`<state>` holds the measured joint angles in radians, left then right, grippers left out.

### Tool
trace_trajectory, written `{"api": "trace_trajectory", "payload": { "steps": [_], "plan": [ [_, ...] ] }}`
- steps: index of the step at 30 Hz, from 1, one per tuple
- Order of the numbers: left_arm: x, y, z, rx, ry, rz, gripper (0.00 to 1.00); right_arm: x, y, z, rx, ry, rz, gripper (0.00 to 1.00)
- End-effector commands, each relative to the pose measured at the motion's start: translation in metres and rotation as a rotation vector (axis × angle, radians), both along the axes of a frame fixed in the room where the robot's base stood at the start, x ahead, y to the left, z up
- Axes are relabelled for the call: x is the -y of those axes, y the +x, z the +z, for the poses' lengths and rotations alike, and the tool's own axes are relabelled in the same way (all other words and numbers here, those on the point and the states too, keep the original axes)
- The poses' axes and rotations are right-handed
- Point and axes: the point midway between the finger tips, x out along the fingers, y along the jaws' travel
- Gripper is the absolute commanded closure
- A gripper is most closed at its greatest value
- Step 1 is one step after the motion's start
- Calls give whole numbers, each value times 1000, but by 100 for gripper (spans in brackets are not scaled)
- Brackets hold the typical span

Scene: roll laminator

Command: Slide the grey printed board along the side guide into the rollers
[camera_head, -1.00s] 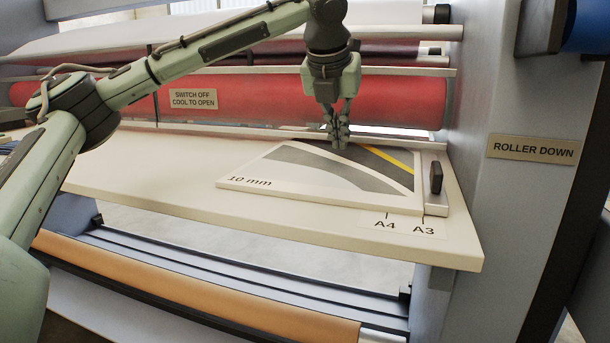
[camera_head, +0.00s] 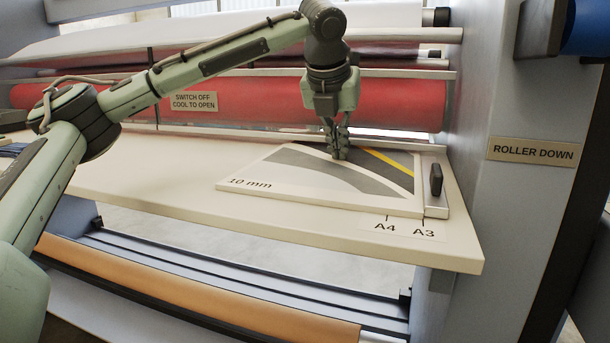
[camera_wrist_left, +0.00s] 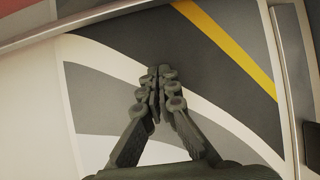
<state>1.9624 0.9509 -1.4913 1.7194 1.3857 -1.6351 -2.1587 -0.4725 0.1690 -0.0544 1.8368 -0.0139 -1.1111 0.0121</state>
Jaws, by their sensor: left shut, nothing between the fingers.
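The grey printed board (camera_head: 300,187), with grey and white curves, a yellow stripe and "10 mm" on its edge, lies flat on the cream feed table. Its right edge lies along the side guide (camera_head: 435,205), a metal strip with a dark knob. The red roller (camera_head: 260,103) runs behind the board's far edge. My left gripper (camera_head: 338,155) is shut and empty, fingertips down over the far part of the board. It also shows in the left wrist view (camera_wrist_left: 162,78); I cannot tell whether the tips touch the board. My right gripper is not in view.
The feed table (camera_head: 140,180) is clear to the left of the board. A "ROLLER DOWN" label (camera_head: 533,150) is on the grey side housing at right. An orange-brown roll (camera_head: 190,293) lies below the table. A4 and A3 marks are on the table's front right.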

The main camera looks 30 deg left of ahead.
Motion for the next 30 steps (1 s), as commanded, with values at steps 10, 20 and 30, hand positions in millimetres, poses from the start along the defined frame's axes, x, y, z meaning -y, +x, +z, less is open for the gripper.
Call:
{"api": "trace_trajectory", "payload": {
  "steps": [10,20,30],
  "plan": [
    [0,0,-2,-5,1,-1,100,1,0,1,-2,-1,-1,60],
    [1,-1,-3,-8,0,-2,100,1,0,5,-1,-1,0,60],
    [1,-1,-4,-10,0,-3,100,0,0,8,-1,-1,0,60]
  ]
}}
